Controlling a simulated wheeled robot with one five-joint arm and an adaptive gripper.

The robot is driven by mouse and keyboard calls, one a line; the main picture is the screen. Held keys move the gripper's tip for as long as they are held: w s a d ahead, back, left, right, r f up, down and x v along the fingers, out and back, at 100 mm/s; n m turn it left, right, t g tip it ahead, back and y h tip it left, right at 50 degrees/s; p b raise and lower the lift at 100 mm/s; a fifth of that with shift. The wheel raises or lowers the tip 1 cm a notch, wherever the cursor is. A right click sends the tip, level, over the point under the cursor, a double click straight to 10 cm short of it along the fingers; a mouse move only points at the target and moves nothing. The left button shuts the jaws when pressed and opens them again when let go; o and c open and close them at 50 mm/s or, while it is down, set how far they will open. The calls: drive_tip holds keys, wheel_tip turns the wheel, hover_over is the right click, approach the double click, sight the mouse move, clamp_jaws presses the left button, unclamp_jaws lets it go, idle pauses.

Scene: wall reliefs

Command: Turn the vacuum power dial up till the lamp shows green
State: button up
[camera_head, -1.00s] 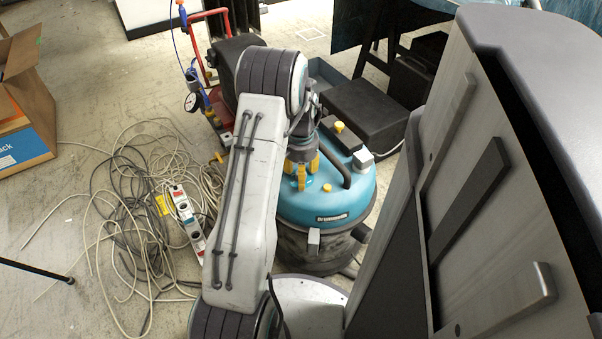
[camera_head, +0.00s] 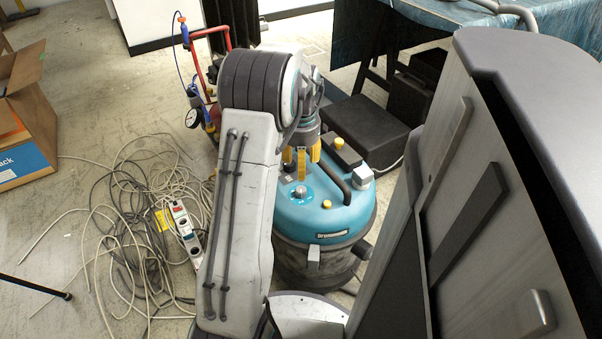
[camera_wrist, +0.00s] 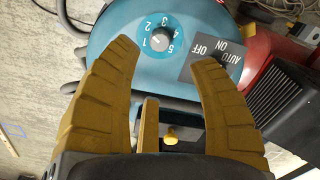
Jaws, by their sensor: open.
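The teal vacuum (camera_head: 345,212) stands on the floor, partly behind my arm. Its grey power dial (camera_wrist: 160,40) sits on a round blue scale marked 1 to 5 in the wrist view. The dial's white mark appears to point toward the 1. The dial also shows in the head view (camera_head: 300,192). My gripper (camera_wrist: 165,56) is open, its yellow fingers spread below the dial and holding nothing. In the head view the gripper (camera_head: 301,172) hangs just beyond the dial. I cannot make out a lit green lamp.
A dark AUTO/OFF/ON plate (camera_wrist: 213,58) lies right of the dial. A yellow knob (camera_head: 340,143) and black handle (camera_head: 336,182) stand on the lid. Tangled cables (camera_head: 130,225) cover the floor left; a grey cabinet (camera_head: 470,230) blocks the right.

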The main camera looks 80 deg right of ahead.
drive_tip(key=shift+r, duration=0.8)
drive_tip(key=w+a+r+n+t+h+p, duration=0.1)
drive_tip(key=w+a+r+n+p, duration=0.4)
drive_tip(key=w+a+r+p, duration=0.5)
drive_tip(key=w+a+r+n+p, duration=0.45)
drive_tip(key=w+a+r, duration=0.35)
drive_tip(key=w+r, duration=0.55)
drive_tip(key=w+a+r+n+t+p, duration=0.1)
drive_tip(key=a+r+n+p, duration=0.25)
drive_tip(key=a, duration=0.35)
drive_tip(key=w+a+r+n+p, duration=0.2)
drive_tip(key=a+r+p, duration=0.1)
drive_tip(key=a+r, duration=0.25)
drive_tip(key=s+a+r+n+p, duration=0.3)
drive_tip(key=a+p, duration=0.1)
drive_tip(key=a, duration=0.3)
drive_tip(key=s+a+r+n+t+y+p, duration=0.1)
drive_tip(key=s+a+r+n+p, duration=0.2)
drive_tip(key=a, duration=0.5)
drive_tip(key=shift+r+n+p, duration=0.5)
drive_tip(key=shift+r+p, duration=0.2)
drive_tip(key=shift+p, duration=0.35)
drive_tip(key=shift+d, duration=0.1)
